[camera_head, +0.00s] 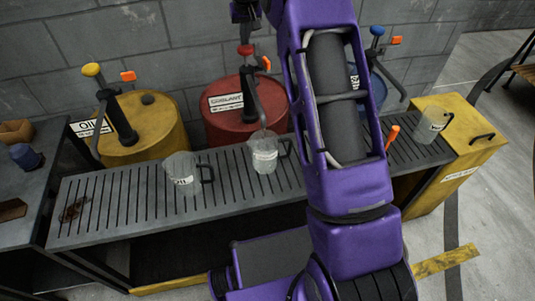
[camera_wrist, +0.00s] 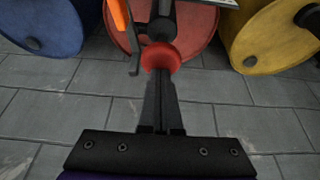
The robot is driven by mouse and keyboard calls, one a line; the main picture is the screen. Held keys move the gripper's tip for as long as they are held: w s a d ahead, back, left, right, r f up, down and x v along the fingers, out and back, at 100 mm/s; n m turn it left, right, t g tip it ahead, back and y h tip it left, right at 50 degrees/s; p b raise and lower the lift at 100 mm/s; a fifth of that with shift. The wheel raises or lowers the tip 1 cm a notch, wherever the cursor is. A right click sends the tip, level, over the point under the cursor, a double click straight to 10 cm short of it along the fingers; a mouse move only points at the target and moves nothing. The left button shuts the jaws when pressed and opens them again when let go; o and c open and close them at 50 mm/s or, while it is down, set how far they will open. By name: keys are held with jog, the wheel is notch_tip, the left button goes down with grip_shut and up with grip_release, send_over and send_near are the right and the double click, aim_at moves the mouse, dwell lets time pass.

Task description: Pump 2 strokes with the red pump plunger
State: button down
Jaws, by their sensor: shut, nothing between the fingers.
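The red pump plunger has a round red knob (camera_head: 245,50) on top of a dark pump on the red drum (camera_head: 228,120). The knob also shows in the wrist view (camera_wrist: 160,55), just beyond my fingertips. My gripper (camera_head: 254,24) is above the knob in the head view, partly cut off by the top edge. In the wrist view my gripper (camera_wrist: 161,85) is shut and empty, its fingers pointing at the knob. I cannot tell whether the fingertips touch it. A clear jug (camera_head: 264,154) stands on the grate below the red pump's spout.
A yellow drum (camera_head: 142,132) with a yellow-knobbed pump stands left, a blue drum (camera_head: 376,92) right, partly behind my arm. Another jug (camera_head: 182,174) is on the slatted grate (camera_head: 110,205). A third jug (camera_head: 433,124) stands near the yellow cabinet (camera_head: 465,145). A block wall is behind.

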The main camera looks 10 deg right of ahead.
aim_at(246, 48)
jog(key=shift+s+f+b, duration=0.1)
jog(key=shift+f+b, duration=0.75)
jog(key=shift+f, duration=1.3)
jog(key=shift+r+p, duration=1.95)
jog(key=shift+r, duration=1.7)
notch_tip(246, 48, up, 6)
